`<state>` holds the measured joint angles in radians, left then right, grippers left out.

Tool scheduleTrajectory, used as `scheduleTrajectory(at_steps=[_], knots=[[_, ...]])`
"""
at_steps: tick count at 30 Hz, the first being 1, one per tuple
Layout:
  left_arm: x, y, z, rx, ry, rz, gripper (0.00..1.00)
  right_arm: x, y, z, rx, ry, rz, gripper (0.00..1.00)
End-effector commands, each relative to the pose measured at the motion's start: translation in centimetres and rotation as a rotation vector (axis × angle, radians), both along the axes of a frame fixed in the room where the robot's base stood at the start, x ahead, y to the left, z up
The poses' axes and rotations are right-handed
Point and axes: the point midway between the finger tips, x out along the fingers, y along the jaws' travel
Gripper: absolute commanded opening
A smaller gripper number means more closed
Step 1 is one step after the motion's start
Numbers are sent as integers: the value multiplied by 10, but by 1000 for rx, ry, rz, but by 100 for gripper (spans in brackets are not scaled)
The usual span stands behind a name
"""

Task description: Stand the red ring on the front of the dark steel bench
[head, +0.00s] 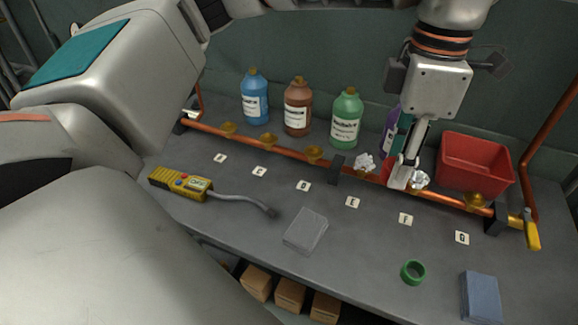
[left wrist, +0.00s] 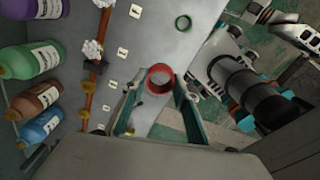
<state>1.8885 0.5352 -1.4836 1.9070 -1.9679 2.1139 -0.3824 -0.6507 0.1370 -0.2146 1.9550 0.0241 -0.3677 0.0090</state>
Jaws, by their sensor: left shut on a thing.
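The red ring (left wrist: 160,78) shows in the left wrist view, between the tips of my left gripper (left wrist: 160,90), which is shut on it. In the head view the left gripper (head: 398,178) hangs at the right of centre, pointing down, with only a red patch of the ring showing by its fingertips. The ring appears held in the air; its exact height is hard to tell. The dark steel bench (head: 340,262) lies below, with its front edge running beneath the ring in the left wrist view.
A green ring (head: 413,272), a blue pad (head: 481,297), a grey pad (head: 306,231) and a yellow detector (head: 180,183) lie on the bench. A copper pipe (head: 265,145), several bottles and a red bin (head: 475,165) stand behind. Bare bench lies between the grey pad and green ring.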

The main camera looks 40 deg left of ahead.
Motion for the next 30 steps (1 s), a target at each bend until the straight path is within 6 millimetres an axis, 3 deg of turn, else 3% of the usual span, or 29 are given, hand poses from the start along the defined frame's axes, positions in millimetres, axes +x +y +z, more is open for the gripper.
scheduleTrajectory(at_steps=[4,11,30], knots=[[-14,-1,-9,-1,-5,-118,18,-2,0,-9,-1,6,0,40],[-19,-1,-14,0,-6,-154,18,0,-1,-5,1,-1,-1,40],[-19,-1,-153,0,-3,-149,18,-1,-2,-12,-4,2,1,40]])
